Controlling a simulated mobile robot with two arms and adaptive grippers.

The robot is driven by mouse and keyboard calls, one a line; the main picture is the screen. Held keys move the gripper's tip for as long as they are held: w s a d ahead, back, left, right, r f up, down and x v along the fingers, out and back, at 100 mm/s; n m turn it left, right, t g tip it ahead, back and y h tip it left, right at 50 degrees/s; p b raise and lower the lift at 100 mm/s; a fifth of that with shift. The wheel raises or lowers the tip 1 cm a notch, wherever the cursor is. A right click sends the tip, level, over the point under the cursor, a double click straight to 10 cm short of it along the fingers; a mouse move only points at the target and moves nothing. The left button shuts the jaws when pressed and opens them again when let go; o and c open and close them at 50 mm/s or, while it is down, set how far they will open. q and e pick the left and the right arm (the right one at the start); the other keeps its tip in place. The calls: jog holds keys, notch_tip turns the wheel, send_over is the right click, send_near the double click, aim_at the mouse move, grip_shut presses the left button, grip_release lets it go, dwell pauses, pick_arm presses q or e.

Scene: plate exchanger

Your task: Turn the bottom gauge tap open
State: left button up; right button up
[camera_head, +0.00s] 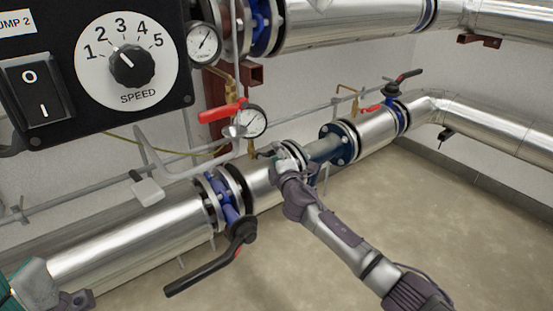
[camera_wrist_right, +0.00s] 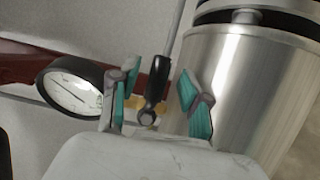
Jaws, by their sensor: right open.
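The bottom gauge (camera_head: 250,121) is a round white dial above the silver pipe; it also shows at the left of the right wrist view (camera_wrist_right: 72,88). Beside it, a tap with a black handle (camera_wrist_right: 156,82) and a brass fitting (camera_wrist_right: 147,112) shows in the wrist view. My right gripper (camera_wrist_right: 160,92) is open, with its teal-padded fingers on either side of the black handle. I cannot tell whether either finger touches it. In the head view my right gripper (camera_head: 270,154) is just below the gauge. Part of my left gripper (camera_head: 62,295) shows at the lower left; its fingers are unclear.
A red-handled tap (camera_head: 221,111) is left of the gauge. A large black lever valve (camera_head: 215,262) juts out in front of the pipe. The speed control panel (camera_head: 60,100) fills the upper left. A silver pipe (camera_wrist_right: 235,85) stands close to the right finger. The floor at right is clear.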

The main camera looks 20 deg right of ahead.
jog(key=shift+w, duration=0.3)
grip_shut()
dwell(0.3)
